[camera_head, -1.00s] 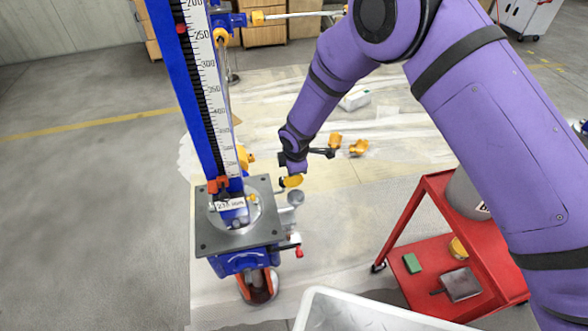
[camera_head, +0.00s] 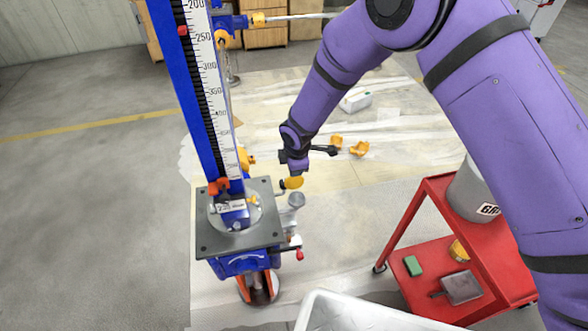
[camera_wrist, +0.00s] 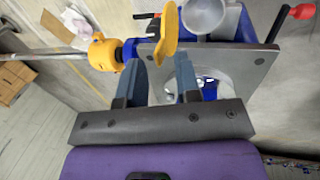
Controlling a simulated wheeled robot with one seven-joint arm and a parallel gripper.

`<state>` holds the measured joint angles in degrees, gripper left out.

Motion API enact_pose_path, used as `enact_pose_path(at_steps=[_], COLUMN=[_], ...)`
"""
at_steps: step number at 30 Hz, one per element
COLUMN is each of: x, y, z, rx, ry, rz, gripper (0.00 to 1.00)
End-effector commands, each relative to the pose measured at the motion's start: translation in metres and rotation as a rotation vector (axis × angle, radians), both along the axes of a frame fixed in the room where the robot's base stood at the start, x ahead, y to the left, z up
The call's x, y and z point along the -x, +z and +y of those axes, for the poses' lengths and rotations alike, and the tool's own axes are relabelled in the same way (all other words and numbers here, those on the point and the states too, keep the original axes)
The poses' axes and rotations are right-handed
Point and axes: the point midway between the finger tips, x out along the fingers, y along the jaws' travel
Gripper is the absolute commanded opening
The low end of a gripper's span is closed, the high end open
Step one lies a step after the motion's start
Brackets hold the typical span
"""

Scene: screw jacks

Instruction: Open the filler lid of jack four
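The jack has a tall blue column with a white scale (camera_head: 215,95) and a dark square plate (camera_head: 262,232). A yellow lid (camera_head: 292,183) sits at the plate's right edge, beside a grey round cup (camera_head: 296,200). In the wrist view the lid (camera_wrist: 166,35) is seen tilted next to the cup (camera_wrist: 205,15), just ahead of my fingertips. I cannot tell whether it is joined to the cup. My gripper (camera_head: 297,162) is just above the lid. Its two fingers (camera_wrist: 160,72) are apart, with nothing clearly held between them. No jack number is readable.
A red-tipped lever (camera_head: 299,254) sticks out below the plate. A red cart (camera_head: 430,190) with a green block (camera_head: 413,265) stands at right, a white bin (camera_head: 355,312) in front. Loose yellow parts (camera_head: 358,148) lie behind. A yellow-jointed rod (camera_wrist: 104,53) shows in the wrist view.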

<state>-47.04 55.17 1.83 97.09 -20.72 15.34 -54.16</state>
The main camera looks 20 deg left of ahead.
Motion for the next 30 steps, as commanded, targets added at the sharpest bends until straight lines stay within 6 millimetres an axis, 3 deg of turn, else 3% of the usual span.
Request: enact_pose_path(at_steps=[6, 12, 18, 30], x=[0.008, 0.014, 0.017, 0.017], y=[0.042, 0.069, 0.08, 0.08], z=[-0.005, -0.008, -0.01, -0.01], rx=[-0.003, -0.002, -0.002, -0.001], ry=[0.0, 0.001, 0.001, 0.001], rz=[-0.003, -0.002, -0.001, 0.0], gripper=[0.31, 0.31, 0.31, 0.31])
